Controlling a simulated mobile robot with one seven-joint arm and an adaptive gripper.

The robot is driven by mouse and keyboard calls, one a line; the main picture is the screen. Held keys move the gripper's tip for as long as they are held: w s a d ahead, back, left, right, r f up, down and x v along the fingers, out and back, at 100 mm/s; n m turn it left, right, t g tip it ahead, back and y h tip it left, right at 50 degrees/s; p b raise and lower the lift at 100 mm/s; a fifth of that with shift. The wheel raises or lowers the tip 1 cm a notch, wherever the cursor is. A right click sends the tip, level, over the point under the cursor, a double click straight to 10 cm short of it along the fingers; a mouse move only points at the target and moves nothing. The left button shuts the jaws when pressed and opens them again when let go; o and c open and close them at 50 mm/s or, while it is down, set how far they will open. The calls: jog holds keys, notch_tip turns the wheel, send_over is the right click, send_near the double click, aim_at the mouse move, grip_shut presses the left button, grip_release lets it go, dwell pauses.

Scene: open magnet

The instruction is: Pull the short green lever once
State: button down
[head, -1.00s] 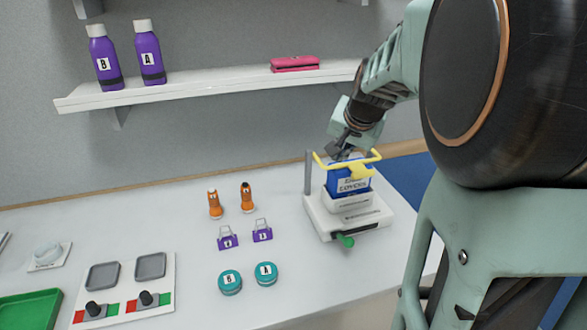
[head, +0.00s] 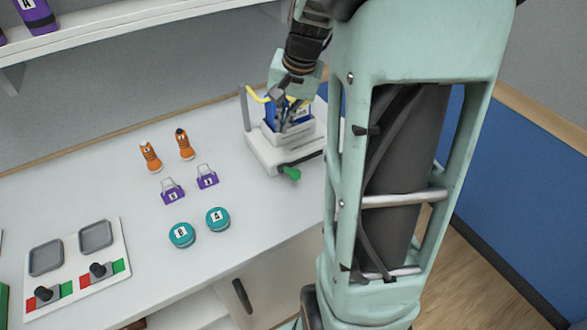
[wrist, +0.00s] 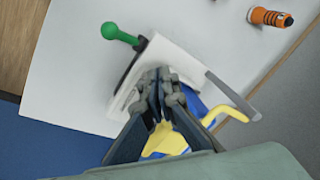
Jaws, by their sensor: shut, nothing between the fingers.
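The short green lever (head: 291,173) sticks out at the front of a white device (head: 268,150) near the table's right end. In the wrist view the green lever (wrist: 112,32) points to the upper left, with its knob clear of my fingers. A blue box (head: 275,113) and a yellow handle (head: 258,95) sit on the device, partly hidden by my gripper. My gripper (head: 290,128) is shut and empty, pointing down in front of the blue box, behind the lever. In the wrist view its fingers (wrist: 158,75) are together over the device.
A panel with grey pads (head: 80,265) lies farther left. A grey post (head: 246,108) rises at the device's back left.

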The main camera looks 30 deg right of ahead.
aim_at(298, 172)
jog(key=shift+s+d+f+b, duration=0.1)
jog(key=shift+s+f+b, duration=0.55)
jog(key=shift+f+b, duration=0.4)
jog(key=shift+s+a+f+b, duration=0.1)
jog(key=shift+s+f+b, duration=0.65)
jog(key=shift+f, duration=0.5)
jog(key=shift+s+d+f+b, duration=0.1)
jog(key=shift+s+f+b, duration=0.45)
jog(key=shift+f+b, duration=0.5)
jog(key=shift+f, duration=0.2)
jog(key=shift+s+f, duration=0.2)
jog(key=shift+f, duration=0.1)
jog(key=shift+s+f+b, duration=0.6)
jog(key=shift+f+b, duration=0.35)
jog(key=shift+b, duration=0.05)
jog(key=shift+s+f+b, duration=0.55)
jog(key=shift+f+b, duration=0.4)
dwell(0.7)
jog(key=shift+r, duration=0.1)
dwell(0.4)
jog(key=shift+w+r+p, duration=0.45)
jog(key=shift+r+p, duration=0.2)
jog(key=shift+r, duration=0.1)
jog(key=shift+w+r+p, duration=0.45)
jog(key=shift+r+p, duration=0.15)
jog(key=shift+r, duration=0.1)
jog(key=shift+w+r+p, duration=0.45)
jog(key=shift+r+p, duration=0.2)
jog(key=shift+r, duration=0.1)
